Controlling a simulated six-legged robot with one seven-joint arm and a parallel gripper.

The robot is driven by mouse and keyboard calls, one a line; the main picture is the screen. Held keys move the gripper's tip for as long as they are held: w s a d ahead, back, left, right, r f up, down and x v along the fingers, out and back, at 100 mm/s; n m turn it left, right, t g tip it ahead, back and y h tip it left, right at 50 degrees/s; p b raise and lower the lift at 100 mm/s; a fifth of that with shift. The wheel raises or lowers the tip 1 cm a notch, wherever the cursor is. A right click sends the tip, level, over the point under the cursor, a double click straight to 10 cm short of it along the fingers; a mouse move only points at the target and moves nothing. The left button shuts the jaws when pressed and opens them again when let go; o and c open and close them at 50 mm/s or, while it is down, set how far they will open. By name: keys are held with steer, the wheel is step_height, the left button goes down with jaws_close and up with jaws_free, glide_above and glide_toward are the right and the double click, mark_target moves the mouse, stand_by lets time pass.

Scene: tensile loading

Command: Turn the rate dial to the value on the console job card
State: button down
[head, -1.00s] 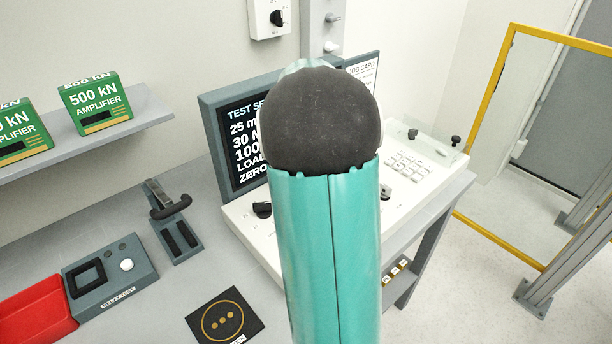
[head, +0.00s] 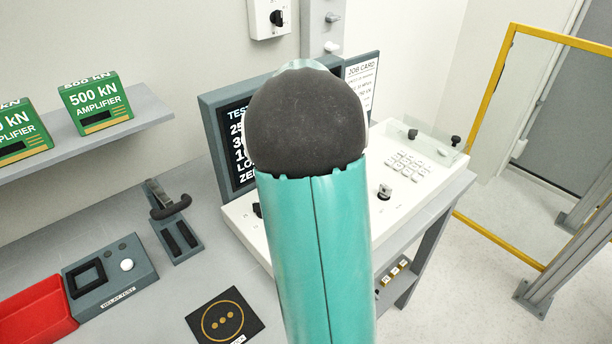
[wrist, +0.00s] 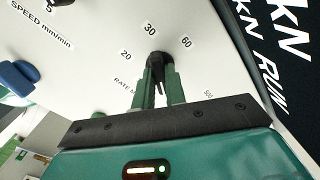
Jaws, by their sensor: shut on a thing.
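My gripper (wrist: 161,82) shows in the wrist view with its two green fingers closed on either side of the black rate dial (wrist: 158,60). The dial sits on the white console panel, with the marks 20, 30, 60 and 500 printed around it. I cannot tell which mark it points at. In the head view my arm hides the gripper and this dial. The job card (head: 360,88) stands beside the screen (head: 233,150) at the back of the console (head: 400,205). Its values are too small to read.
A second knob labelled SPEED mm/min (wrist: 57,3) and a blue part (wrist: 18,78) lie left in the wrist view. In the head view, a keypad (head: 408,166) and black knobs are on the console's right. A lever unit (head: 170,220) and relay box (head: 110,275) stand on the bench.

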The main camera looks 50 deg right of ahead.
steer(key=c, duration=1.4)
jaws_free()
steer(key=shift+c, duration=0.2)
step_height(320, 180, up, 14)
steer(key=shift+f, duration=0.1)
steer(key=s+a+r+n+t, duration=0.1)
steer(key=s+a+n+t, duration=0.2)
steer(key=a+n, duration=1.35)
steer(key=s+a+f+n+t, duration=0.1)
steer(key=s+a+n, duration=0.3)
steer(key=a, duration=0.4)
steer(key=s+a+f+n+t, duration=0.1)
steer(key=s+a+f+n, duration=0.2)
steer(key=a, duration=0.6)
steer(key=shift+s+n+t, duration=0.3)
steer(key=shift+s+n, duration=0.25)
steer(key=shift+n, duration=0.3)
